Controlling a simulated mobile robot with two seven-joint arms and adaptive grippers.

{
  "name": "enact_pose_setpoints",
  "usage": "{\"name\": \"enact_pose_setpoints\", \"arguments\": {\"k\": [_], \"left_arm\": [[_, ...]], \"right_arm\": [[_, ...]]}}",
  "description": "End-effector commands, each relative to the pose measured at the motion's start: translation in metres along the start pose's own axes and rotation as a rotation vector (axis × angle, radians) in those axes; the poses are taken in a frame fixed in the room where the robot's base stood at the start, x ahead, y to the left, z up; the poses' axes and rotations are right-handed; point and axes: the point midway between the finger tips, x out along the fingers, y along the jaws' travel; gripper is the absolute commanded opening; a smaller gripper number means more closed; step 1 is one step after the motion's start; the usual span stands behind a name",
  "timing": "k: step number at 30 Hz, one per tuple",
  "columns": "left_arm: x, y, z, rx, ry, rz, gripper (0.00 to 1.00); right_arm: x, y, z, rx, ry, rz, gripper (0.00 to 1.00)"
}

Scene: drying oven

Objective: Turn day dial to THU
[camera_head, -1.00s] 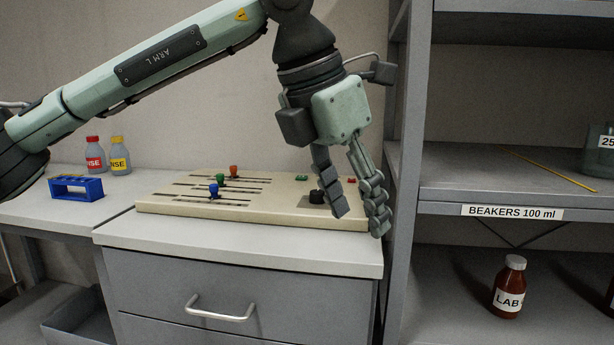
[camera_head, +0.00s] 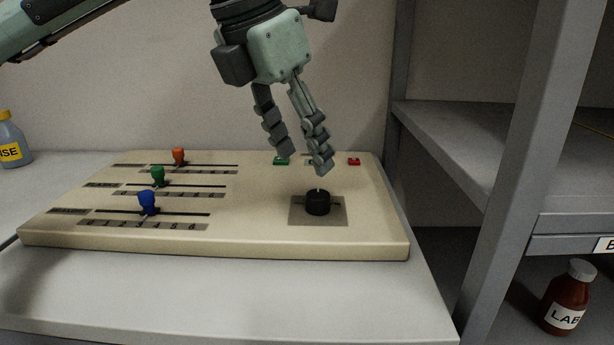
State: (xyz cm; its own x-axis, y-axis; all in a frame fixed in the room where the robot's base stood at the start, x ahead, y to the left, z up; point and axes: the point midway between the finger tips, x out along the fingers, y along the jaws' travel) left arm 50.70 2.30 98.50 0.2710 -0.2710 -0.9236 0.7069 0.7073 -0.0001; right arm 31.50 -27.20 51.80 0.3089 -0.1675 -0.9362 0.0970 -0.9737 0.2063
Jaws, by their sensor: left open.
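The black day dial (camera_head: 318,202) sits on a dark square plate on the right part of the beige control panel (camera_head: 255,235). A small light mark shows at the dial's top far side; day letters cannot be read. My left gripper (camera_head: 303,163) points down above and behind the dial, open and empty, its fingers apart from the dial. My right gripper is not in view.
A green button (camera_head: 281,161) and a red button (camera_head: 354,161) lie near the fingers. A grey shelf post (camera_head: 515,170) stands right, with a brown bottle (camera_head: 566,298) low behind it.

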Motion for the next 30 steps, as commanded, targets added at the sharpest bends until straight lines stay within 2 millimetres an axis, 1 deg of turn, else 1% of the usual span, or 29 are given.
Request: {"name": "enact_pose_setpoints", "arguments": {"k": [6, 12, 17, 24, 30], "left_arm": [[0.035, 0.0, -0.001, 0.0, 0.004, -0.002, 0.5], [0.061, -0.001, -0.001, 0.0, 0.003, -0.002, 0.5], [0.07, -0.001, -0.001, 0.001, 0.001, -0.001, 0.5], [0.071, -0.001, -0.001, 0.001, 0.001, -0.001, 0.5], [0.071, 0.0, -0.001, 0.0, 0.001, -0.001, 0.25]], "right_arm": [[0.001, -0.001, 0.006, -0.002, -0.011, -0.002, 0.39], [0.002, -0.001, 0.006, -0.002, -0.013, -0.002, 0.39], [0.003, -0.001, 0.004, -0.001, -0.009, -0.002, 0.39], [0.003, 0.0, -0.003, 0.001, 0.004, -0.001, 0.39], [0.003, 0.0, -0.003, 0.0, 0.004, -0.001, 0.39]]}}
